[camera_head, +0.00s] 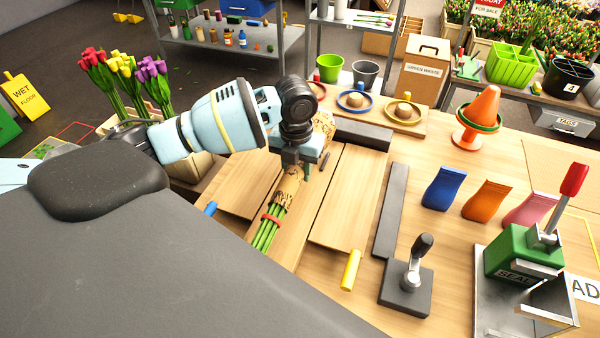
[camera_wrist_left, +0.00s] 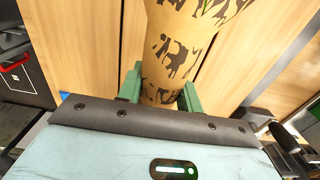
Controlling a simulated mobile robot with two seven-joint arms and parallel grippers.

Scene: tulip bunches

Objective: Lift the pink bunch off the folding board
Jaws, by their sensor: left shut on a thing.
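A bunch in brown patterned paper (camera_head: 285,188) lies along the folding board (camera_head: 350,200), its green stems with a red band toward me. Its flower heads are hidden behind my arm, so their colour does not show. My left gripper (camera_head: 300,160) reaches down from above and is shut around the wrapped middle. In the left wrist view the green fingers (camera_wrist_left: 160,92) sit on both sides of the paper wrap (camera_wrist_left: 180,50). I cannot tell whether the bunch touches the board. My right gripper is not in view.
A dark bar (camera_head: 391,210) runs right of the board. A black press handle (camera_head: 408,280), a green sealer (camera_head: 515,250) and an orange cone (camera_head: 480,115) stand further right. Red, yellow and purple tulips (camera_head: 125,80) stand at the left. A yellow handle (camera_head: 351,270) is at the board's near edge.

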